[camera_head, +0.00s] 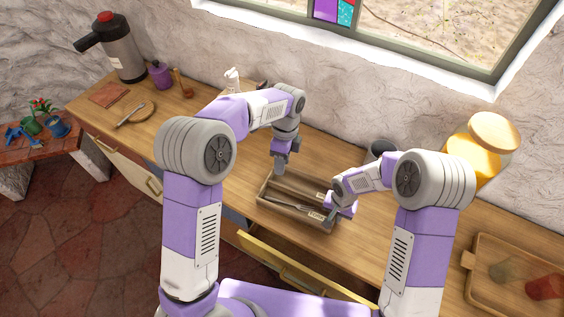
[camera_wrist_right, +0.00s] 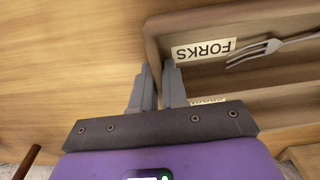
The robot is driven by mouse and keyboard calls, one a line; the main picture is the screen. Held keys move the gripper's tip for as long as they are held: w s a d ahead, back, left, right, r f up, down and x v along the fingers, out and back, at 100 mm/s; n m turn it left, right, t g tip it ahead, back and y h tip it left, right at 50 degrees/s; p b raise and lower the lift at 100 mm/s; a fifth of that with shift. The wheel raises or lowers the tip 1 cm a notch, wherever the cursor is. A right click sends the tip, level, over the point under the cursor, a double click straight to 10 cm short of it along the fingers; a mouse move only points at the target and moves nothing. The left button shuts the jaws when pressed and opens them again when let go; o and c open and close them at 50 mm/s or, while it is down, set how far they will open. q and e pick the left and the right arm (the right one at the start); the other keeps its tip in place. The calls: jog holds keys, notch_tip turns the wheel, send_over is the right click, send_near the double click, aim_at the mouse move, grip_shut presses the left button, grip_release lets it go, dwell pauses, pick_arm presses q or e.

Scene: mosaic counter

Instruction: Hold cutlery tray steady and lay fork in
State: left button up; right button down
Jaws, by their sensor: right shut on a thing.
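The wooden cutlery tray (camera_head: 288,214) stands on the counter in the middle of the head view. In the right wrist view its compartment labelled FORKS (camera_wrist_right: 203,50) holds a metal fork (camera_wrist_right: 270,46), tines beside the label. The fork's far end is out of that view. My right gripper (camera_wrist_right: 160,72) is shut on the tray's end wall, one finger on each side of it. My left gripper (camera_head: 280,170) points down at the tray's far left end, away from the label end. Its fingers are too small to tell open from shut.
A wooden tray with cups (camera_head: 480,245) stands at the right. A yellow-filled jar (camera_head: 482,150) is by the wall. A drawer (camera_head: 285,270) is open below the counter front.

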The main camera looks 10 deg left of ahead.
jog(key=c, duration=1.1)
grip_release()
jog(key=shift+r, duration=0.1)
notch_tip(320, 180, up, 12)
jog(key=shift+f, duration=0.1)
